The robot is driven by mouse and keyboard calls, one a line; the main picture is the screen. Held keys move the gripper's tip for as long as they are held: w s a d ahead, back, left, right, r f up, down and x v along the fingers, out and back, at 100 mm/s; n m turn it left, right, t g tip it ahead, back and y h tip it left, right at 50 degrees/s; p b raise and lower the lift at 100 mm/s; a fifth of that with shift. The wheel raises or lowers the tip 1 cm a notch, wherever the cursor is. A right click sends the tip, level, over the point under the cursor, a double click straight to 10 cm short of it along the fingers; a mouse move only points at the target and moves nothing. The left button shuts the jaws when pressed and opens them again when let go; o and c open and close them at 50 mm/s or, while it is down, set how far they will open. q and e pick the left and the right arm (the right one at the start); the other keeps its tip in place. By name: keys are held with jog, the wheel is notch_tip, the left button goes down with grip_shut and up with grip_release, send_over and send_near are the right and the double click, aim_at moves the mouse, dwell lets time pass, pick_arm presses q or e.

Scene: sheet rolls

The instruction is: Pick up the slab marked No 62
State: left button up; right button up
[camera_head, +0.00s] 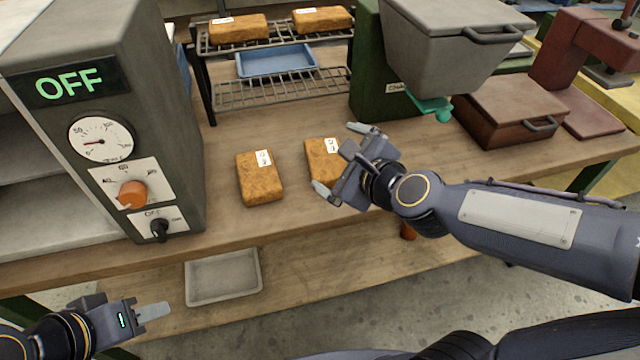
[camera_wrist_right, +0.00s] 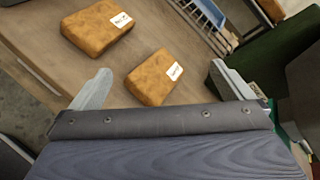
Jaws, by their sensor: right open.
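Two brown slabs with small white labels lie on the wooden bench: a left slab (camera_head: 260,180) and a right slab (camera_head: 319,152). The label numbers are too small to read, so I cannot tell which is No 62. My right gripper (camera_head: 344,160) is open at the right slab and hides part of it. In the right wrist view the right slab (camera_wrist_right: 153,80) shows between the spread fingers (camera_wrist_right: 161,68), with no visible grip on it; the left slab (camera_wrist_right: 97,28) lies beyond. My left gripper (camera_head: 152,312) is low at the left, its opening unclear.
Two more labelled slabs (camera_head: 239,29) (camera_head: 322,19) sit on a wire rack (camera_head: 270,95) with a blue tray (camera_head: 277,61). A grey control box reading OFF (camera_head: 175,130) stands left. A green machine with a grey hopper (camera_head: 440,50) and a brown lidded box (camera_head: 510,115) stand right.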

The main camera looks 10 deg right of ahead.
aim_at(328, 161)
jog(key=w+f+m+h+b, duration=0.1)
jog(key=f+m, duration=0.1)
jog(key=m, duration=0.1)
jog(key=w+f+m+h+b, duration=0.1)
jog(key=f+m, duration=0.2)
jog(key=w+f+m+h+b, duration=0.1)
jog(key=f+m, duration=0.2)
jog(key=m, duration=0.1)
jog(key=shift+w+t+h+b, duration=0.3)
jog(key=shift+w+t+b, duration=0.05)
jog(key=shift+t, duration=0.05)
jog(key=shift+w+d+f+m+h, duration=0.15)
jog(key=shift+f+m+h, duration=0.2)
jog(key=shift+m, duration=0.45)
jog(key=shift+w+f+m, duration=0.2)
jog(key=shift+m, duration=0.1)
jog(key=b+x, duration=0.1)
jog(key=x, duration=0.6)
jog(key=shift+w+d+f, duration=0.1)
jog(key=shift+d+f, duration=0.05)
jog(key=shift+f, duration=0.05)
pick_arm(q)
notch_tip(328, 161, down, 7)
jog(key=shift+a+f, duration=0.1)
pick_arm(e)
jog(key=c, duration=1.1)
jog(key=shift+r, duration=0.1)
jog(key=shift+c, duration=0.9)
jog(key=shift+r, duration=0.15)
